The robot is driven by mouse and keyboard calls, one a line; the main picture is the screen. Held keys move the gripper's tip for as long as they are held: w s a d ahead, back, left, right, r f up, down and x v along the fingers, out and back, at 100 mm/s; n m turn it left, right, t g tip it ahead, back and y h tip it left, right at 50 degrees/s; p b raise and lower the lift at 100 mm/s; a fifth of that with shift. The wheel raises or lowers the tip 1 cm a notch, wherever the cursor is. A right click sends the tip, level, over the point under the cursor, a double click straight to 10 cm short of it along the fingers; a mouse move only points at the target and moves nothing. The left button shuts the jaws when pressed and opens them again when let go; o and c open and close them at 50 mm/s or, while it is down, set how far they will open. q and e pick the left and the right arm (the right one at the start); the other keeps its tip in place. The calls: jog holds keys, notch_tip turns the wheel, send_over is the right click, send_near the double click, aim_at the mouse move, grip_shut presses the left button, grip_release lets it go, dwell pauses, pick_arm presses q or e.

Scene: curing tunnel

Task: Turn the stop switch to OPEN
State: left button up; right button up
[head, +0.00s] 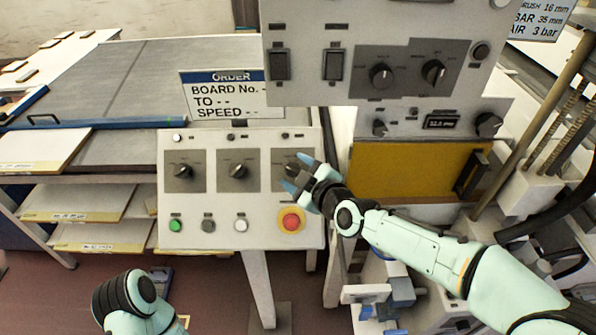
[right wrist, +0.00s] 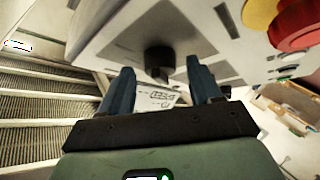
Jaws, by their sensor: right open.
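The lower control panel (head: 207,240) has three rotary switches in a row. The right one (head: 281,173) is partly covered by my right gripper (head: 297,172), and its label is too small to read. In the right wrist view, a black knob (right wrist: 158,58) stands between and just beyond the tips of my right gripper (right wrist: 160,72). The fingers are open and apart from it on both sides. I cannot tell whether they touch it. The other two switches, the left (head: 183,171) and the middle (head: 239,171), are clear. My left gripper is out of view.
A red stop button (head: 291,221) on a yellow ring sits just below the gripper; it also shows in the right wrist view (right wrist: 303,25). Green (head: 175,225) and white (head: 240,225) buttons are left of it. An upper panel (head: 310,92) overhangs behind.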

jog(key=c, duration=1)
jog(key=shift+s+a+m+t+p, duration=0.15)
jog(key=shift+m+t+p, duration=0.25)
jog(key=shift+m, duration=0.4)
jog(key=shift+f+m+t+h, duration=0.1)
jog(key=shift+m+t+h, duration=0.3)
jog(key=shift+m+h, duration=0.3)
jog(key=m+t+h, duration=0.1)
jog(key=m, duration=0.2)
jog(key=shift+a+f, duration=0.1)
jog(key=shift+a, duration=0.05)
jog(key=shift+a+m+t+h, duration=0.15)
jog(key=shift+m+t+h, duration=0.45)
jog(key=shift+m+h, duration=1.5)
jog(key=shift+m+y, duration=0.3)
jog(key=shift+m, duration=0.3)
